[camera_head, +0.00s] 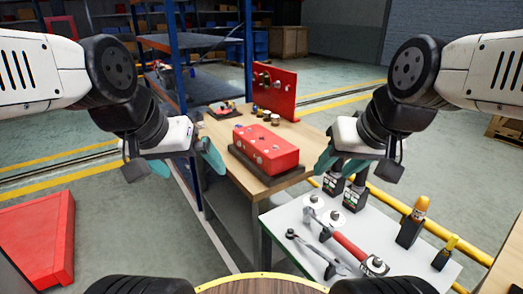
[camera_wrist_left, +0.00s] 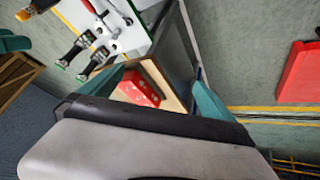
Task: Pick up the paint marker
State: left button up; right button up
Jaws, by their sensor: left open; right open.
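Two upright candidates for the paint marker stand at the right of the white table in the head view. One is a slim yellow stick (camera_head: 452,243) in a small black holder. The other is a thicker orange-topped cylinder (camera_head: 420,208) in a black holder. I cannot tell for sure which is the marker. My left gripper (camera_head: 186,161) is open and empty, left of the red block and far from both. My right gripper (camera_head: 341,164) is open and empty, above the table's back edge, up and left of both. The left wrist view also shows the left fingers (camera_wrist_left: 158,90) apart.
The white table (camera_head: 285,228) also holds a red-handled tool (camera_head: 347,246), a wrench (camera_head: 308,250), white round pieces and black devices (camera_head: 354,193). A wooden bench (camera_head: 222,135) behind carries a red block (camera_head: 266,148) and a red panel (camera_head: 275,90). A blue rack stands at left.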

aim_at(453, 240)
jog(key=z, duration=1.85)
jog(key=l+u, duration=0.35)
jog(key=k+l+u, duration=0.1)
jog(key=l+u, duration=0.3)
jog(key=k+l+u, duration=0.1)
jog(key=l+u, duration=0.25)
jog(key=j, duration=0.05)
